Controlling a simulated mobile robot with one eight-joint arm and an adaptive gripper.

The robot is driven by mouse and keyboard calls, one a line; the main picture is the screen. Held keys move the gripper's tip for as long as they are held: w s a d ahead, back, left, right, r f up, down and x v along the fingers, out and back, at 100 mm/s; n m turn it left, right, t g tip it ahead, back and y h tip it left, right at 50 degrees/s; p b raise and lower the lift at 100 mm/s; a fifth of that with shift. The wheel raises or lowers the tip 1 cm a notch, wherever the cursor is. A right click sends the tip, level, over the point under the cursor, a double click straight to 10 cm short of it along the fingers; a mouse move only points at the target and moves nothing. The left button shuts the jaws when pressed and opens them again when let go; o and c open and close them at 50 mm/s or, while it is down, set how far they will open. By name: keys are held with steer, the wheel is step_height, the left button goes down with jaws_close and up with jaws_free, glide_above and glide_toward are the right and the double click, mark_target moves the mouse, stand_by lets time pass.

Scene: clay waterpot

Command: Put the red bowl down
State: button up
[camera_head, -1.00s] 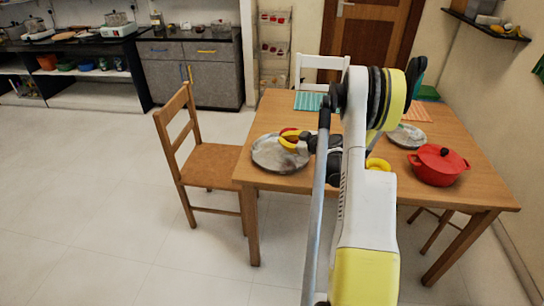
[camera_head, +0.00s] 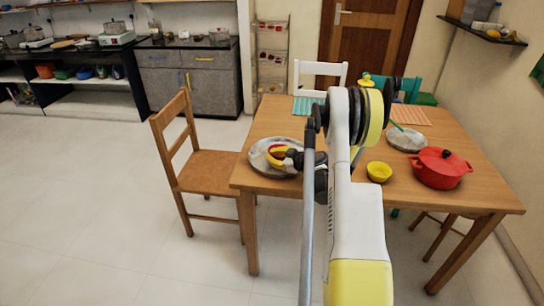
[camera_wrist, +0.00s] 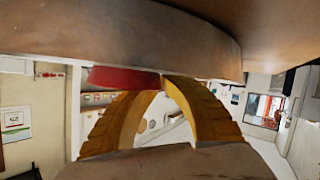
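My gripper (camera_head: 275,156) has curved yellow fingers and is over the grey round plate (camera_head: 258,162) at the table's left front corner. The red bowl (camera_head: 277,150) is small and mostly hidden by the fingers in the head view. In the wrist view the fingertips (camera_wrist: 164,80) come together at the edge of the red bowl (camera_wrist: 122,77), and the gripper looks shut on its rim. The bowl is very close to the plate; I cannot tell whether it touches.
A yellow bowl (camera_head: 379,171) and a red lidded pot (camera_head: 440,168) stand on the wooden table (camera_head: 335,220), right of my arm. Another grey plate (camera_head: 405,141) lies behind them. A wooden chair (camera_head: 200,172) stands at the left. My arm hides the table's middle.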

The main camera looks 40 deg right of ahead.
steer(key=shift+o, duration=1.2)
